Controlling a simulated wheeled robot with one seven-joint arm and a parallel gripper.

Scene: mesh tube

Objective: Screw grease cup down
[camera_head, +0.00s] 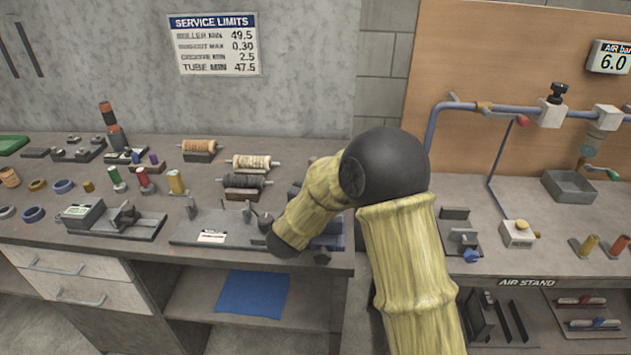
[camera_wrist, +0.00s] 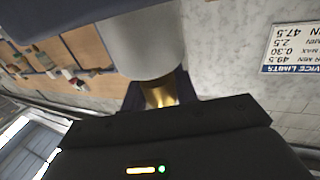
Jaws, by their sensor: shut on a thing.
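In the wrist view my gripper (camera_wrist: 160,96) is shut, its dark fingers on both sides of a brass-coloured piece, which looks like the grease cup (camera_wrist: 158,95). A smooth pale grey rounded body (camera_wrist: 140,45) fills the picture just above the brass piece and overlaps its edge. I cannot tell whether the two touch. The cup's thread and seat are hidden. In the head view my yellow-sleeved arm bends over the bench's right end and hides my gripper and the cup.
The air stand (camera_head: 500,180) is to the right, with a blue pipe (camera_head: 500,108), a grey tray (camera_head: 568,187) and small fixtures. A blue cloth (camera_head: 252,294) lies on the shelf below.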

